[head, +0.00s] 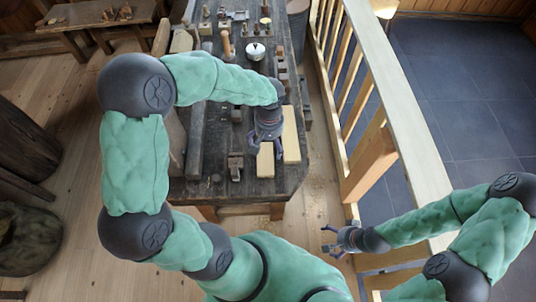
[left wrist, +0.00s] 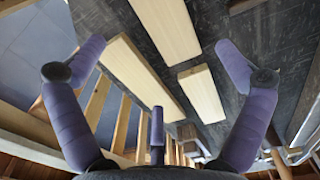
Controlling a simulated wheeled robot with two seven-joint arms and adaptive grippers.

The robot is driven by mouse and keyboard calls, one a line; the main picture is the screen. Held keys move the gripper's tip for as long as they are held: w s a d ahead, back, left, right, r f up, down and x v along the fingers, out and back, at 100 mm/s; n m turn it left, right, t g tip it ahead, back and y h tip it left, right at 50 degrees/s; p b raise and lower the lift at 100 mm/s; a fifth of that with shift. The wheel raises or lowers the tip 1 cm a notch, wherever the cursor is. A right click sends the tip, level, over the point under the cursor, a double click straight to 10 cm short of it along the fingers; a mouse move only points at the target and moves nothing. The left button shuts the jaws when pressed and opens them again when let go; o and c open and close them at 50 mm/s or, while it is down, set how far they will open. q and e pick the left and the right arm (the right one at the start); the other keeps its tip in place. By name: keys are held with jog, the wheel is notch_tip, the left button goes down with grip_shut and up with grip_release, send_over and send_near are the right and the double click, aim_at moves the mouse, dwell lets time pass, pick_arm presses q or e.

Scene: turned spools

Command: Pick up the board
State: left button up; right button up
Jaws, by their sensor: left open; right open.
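Pale wooden boards lie on the dark workbench (head: 222,182). In the head view one board (head: 265,163) shows just below my left gripper (head: 266,148), and a longer board (head: 291,136) lies to its right. The left wrist view shows three: a short board (left wrist: 202,94), a long board (left wrist: 140,74) and a wide board (left wrist: 167,27). I cannot tell which one the task means. My left gripper is open and empty above the boards, its fingers (left wrist: 160,60) spread apart. My right gripper (head: 331,240) is open and empty, away from the bench beside the railing.
A wooden railing (head: 384,150) runs along the bench's right side. A small wooden block tool (head: 235,166) and a long dark beam (head: 195,140) lie left of the boards. Spools, a white-lidded pot (head: 256,51) and blocks crowd the bench's far part. The front left corner is mostly clear.

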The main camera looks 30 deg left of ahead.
aim_at(268, 156)
pick_arm(q)
notch_tip(268, 156, down, 4)
jog(key=shift+s+r+b, duration=0.1)
jog(key=shift+b, duration=0.35)
notch_tip(268, 156, down, 6)
jog(key=shift+a+r+b, duration=0.15)
jog(key=shift+r+b, duration=0.05)
jog(key=shift+b, duration=0.6)
jog(key=c, duration=1.1)
